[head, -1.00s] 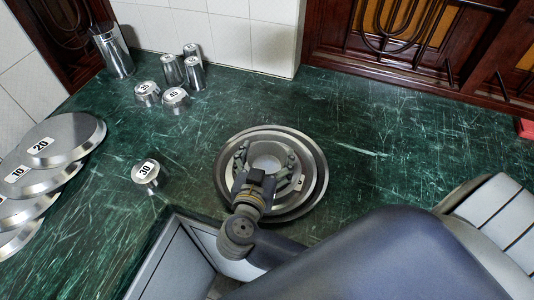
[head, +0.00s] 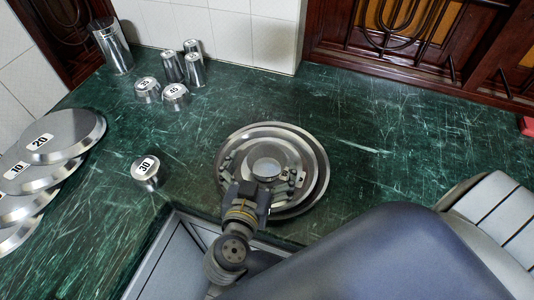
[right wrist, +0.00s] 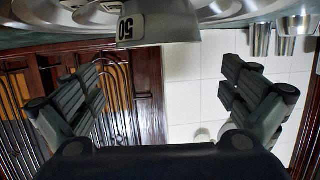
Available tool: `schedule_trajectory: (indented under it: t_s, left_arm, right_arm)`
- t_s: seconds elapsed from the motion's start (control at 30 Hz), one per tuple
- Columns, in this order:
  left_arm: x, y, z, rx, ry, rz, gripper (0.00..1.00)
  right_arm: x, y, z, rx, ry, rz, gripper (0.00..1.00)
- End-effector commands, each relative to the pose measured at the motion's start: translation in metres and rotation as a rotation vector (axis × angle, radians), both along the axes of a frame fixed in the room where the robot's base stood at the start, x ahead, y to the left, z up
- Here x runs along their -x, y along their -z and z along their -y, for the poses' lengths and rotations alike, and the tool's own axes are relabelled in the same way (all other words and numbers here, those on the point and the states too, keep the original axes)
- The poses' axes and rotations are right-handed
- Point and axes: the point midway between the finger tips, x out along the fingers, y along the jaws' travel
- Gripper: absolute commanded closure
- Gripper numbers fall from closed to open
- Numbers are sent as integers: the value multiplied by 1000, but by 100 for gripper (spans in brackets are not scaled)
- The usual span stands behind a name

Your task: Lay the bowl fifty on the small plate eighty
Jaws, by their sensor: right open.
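The bowl fifty (head: 266,166) is a small metal bowl in the middle of a stack of round metal plates. Its label 50 shows in the right wrist view, where the bowl (right wrist: 170,22) appears upside down at the top. The small plate (head: 302,172) is under and around the bowl; its label is partly covered and I cannot read it. My right gripper (head: 261,177) is open, its fingers spread on either side of the bowl's near part. In the right wrist view the fingertips (right wrist: 164,76) are apart from the bowl. My left gripper is not in view.
A larger plate (head: 321,187) lies beneath the small one. A bowl marked 30 (head: 145,172) stands to the left. Several labelled plates (head: 66,135) overlap at the far left. Cups (head: 193,70) and bowls (head: 147,90) stand at the back left. The green counter is clear to the right.

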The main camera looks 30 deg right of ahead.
Motion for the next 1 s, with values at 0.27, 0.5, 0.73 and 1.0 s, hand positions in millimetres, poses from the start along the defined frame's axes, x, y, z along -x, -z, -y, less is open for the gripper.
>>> schedule_trajectory:
  t_s: [0.27, 0.5, 0.73, 1.0]
  left_arm:
    - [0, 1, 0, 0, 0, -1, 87]
    - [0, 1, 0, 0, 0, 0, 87]
    - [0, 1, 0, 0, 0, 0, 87]
    - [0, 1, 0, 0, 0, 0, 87]
  right_arm:
    - [38, -14, -34, -3, 1, 0, 0]
    - [48, -19, -43, 0, 4, 3, 0]
    - [48, -20, -43, 0, 3, 4, 0]
    - [47, -20, -43, 0, 3, 4, 0]
